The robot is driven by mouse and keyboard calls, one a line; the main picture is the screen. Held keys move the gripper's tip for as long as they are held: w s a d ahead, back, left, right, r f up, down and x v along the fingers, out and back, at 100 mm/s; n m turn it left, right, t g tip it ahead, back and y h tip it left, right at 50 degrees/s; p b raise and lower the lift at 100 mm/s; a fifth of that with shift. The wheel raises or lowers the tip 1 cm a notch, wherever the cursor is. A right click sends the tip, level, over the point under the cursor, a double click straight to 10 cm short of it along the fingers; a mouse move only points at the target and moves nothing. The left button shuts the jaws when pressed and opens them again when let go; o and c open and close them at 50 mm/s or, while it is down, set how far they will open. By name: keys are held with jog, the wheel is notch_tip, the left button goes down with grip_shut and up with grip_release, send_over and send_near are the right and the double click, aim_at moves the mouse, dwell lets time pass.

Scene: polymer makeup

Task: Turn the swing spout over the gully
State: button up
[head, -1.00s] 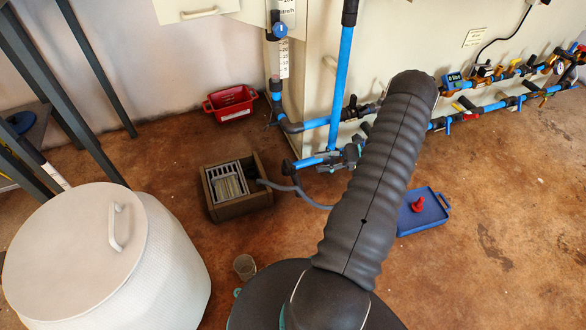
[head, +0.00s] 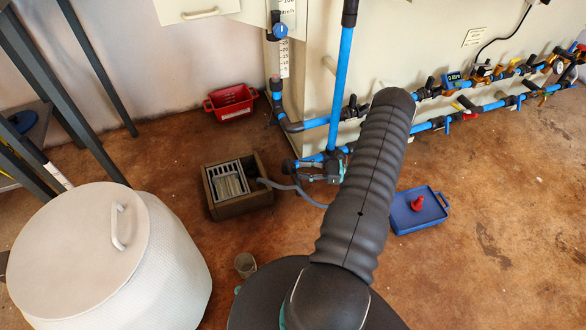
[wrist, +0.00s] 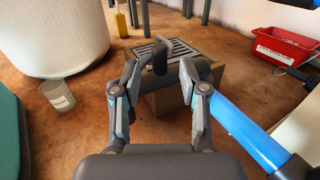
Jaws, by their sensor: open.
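The gully (head: 238,208) is a brown square box with a pale slotted grate (head: 228,183), on the floor left of the pipework. A thin grey curved tube, apparently the swing spout (head: 280,186), runs from the gully's right edge toward the arm, which hides part of it. My gripper (head: 328,172) is at the pipework, partly hidden by my arm. In the wrist view my gripper (wrist: 158,78) is open. A dark upright piece (wrist: 160,58), perhaps the spout's end or handle, shows between the fingertips, with the grate (wrist: 176,47) behind. Contact cannot be told.
A blue pipe (wrist: 245,135) runs close to the right finger. A red crate (head: 232,102) lies behind, a blue tray (head: 418,212) right. Floor between cup and tray is partly hidden by my arm.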

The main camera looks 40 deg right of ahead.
aim_at(293, 169)
jog(key=shift+x, duration=2.1)
grip_shut()
